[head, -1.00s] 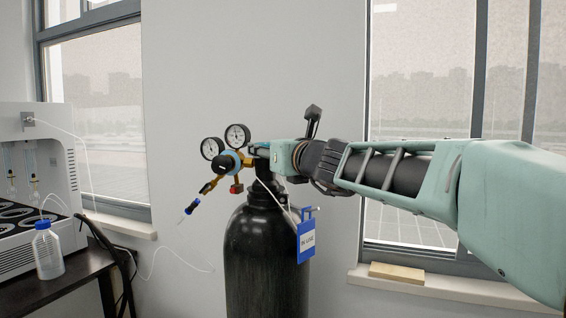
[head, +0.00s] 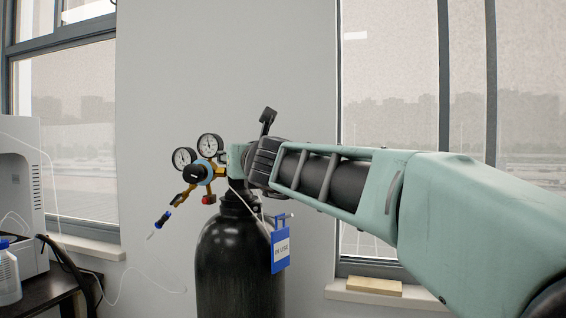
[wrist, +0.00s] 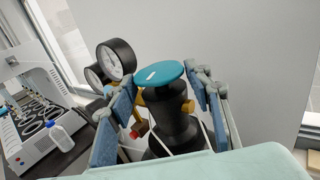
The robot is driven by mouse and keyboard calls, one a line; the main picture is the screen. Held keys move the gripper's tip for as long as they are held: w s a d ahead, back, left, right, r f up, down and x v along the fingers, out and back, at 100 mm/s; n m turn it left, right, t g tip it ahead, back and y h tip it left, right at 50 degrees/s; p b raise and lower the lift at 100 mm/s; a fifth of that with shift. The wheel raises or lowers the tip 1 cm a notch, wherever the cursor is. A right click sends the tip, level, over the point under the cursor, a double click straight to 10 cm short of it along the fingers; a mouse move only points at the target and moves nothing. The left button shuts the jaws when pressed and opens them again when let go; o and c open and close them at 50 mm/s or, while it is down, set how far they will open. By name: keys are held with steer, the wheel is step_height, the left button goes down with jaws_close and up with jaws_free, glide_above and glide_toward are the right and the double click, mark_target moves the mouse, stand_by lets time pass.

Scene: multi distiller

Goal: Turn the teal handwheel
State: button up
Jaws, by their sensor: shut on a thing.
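The teal handwheel (wrist: 160,75) is a round disc with a white mark, on top of the black valve neck of the gas cylinder. It shows in the wrist view between the two blue-padded fingers of my gripper (wrist: 159,82). The gripper is shut on the handwheel, one finger on each side. In the head view my arm reaches in from the right to the top of the black cylinder (head: 235,262), and the handwheel is hidden there behind my gripper.
A blue tag (head: 280,248) hangs on the cylinder. A white machine (head: 20,195) and a bottle (head: 8,275) stand far left. The wall and windows are behind.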

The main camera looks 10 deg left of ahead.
steer(key=shift+s+a+f+m+t+h+b, duration=0.15)
steer(key=shift+m+t+h+b, duration=0.25)
steer(key=shift+m+h+b, duration=0.35)
steer(key=shift+a+r+m+t+h+b, duration=0.15)
steer(key=shift+m+t+h+b, duration=0.3)
steer(key=shift+h+b, duration=0.5)
steer(key=shift+h, duration=0.3)
steer(key=o, duration=1)
step_height(320, 180, up, 9)
steer(key=shift+r, duration=0.45)
